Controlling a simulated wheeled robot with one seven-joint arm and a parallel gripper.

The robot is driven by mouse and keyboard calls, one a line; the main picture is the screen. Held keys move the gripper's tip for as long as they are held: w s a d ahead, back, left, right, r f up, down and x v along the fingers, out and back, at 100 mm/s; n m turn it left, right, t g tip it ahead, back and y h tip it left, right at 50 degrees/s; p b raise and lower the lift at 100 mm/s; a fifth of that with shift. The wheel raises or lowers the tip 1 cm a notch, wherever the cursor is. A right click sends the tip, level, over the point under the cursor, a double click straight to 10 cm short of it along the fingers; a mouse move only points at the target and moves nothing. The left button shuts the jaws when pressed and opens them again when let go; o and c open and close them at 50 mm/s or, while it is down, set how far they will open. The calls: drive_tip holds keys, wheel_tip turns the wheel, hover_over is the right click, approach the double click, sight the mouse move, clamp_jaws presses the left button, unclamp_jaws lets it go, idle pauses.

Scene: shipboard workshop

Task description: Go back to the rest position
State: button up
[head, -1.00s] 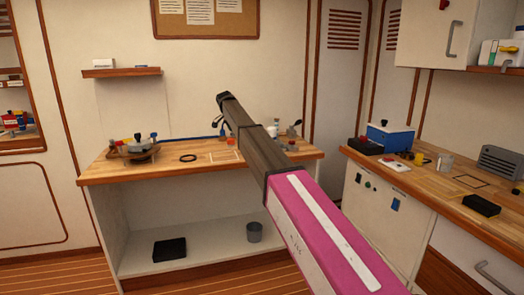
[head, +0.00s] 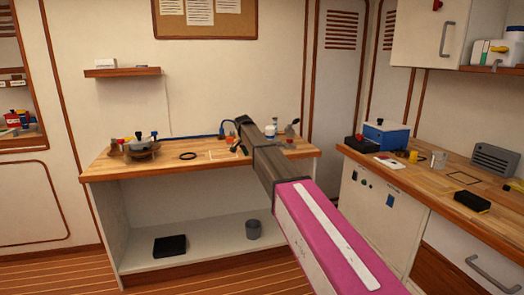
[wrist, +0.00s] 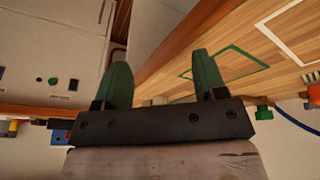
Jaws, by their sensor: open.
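My gripper (wrist: 163,75) shows in the wrist view with two green fingers spread apart and nothing between them. In the head view my arm reaches forward from the lower right, and its dark far end is over the right part of the wooden workbench (head: 110,172). The fingertips are hard to make out there. Beyond the fingers in the wrist view are a wooden top with a green square outline (wrist: 228,64) and a white outline (wrist: 295,35).
The workbench holds a round tool holder (head: 140,150), a black ring (head: 188,156) and small items at the back. The right counter carries a blue box (head: 388,135), a grey metal cup (head: 438,160) and a black-and-yellow block (head: 472,200). A shelf (head: 122,72) hangs above the bench.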

drive_tip(key=s+d+f+n+g+y, duration=0.1)
drive_tip(key=s+d+f+n, duration=0.1)
drive_tip(key=s+d+f, duration=0.8)
drive_tip(key=s+d+f+n+g, duration=0.1)
drive_tip(key=s+d+f+n, duration=0.1)
drive_tip(key=s+d+f, duration=0.65)
drive_tip(key=s+d+f+n, duration=0.1)
drive_tip(key=s+d+f, duration=0.1)
drive_tip(key=s, duration=0.6)
drive_tip(key=s+d+f+n+y, duration=0.1)
drive_tip(key=s+f, duration=0.2)
drive_tip(key=s, duration=0.5)
drive_tip(key=s+d+f, duration=0.2)
drive_tip(key=s+f, duration=0.1)
drive_tip(key=s, duration=0.6)
drive_tip(key=shift+d+f+n+g+y, duration=0.3)
drive_tip(key=shift+d+f+n, duration=0.05)
drive_tip(key=shift+n, duration=0.05)
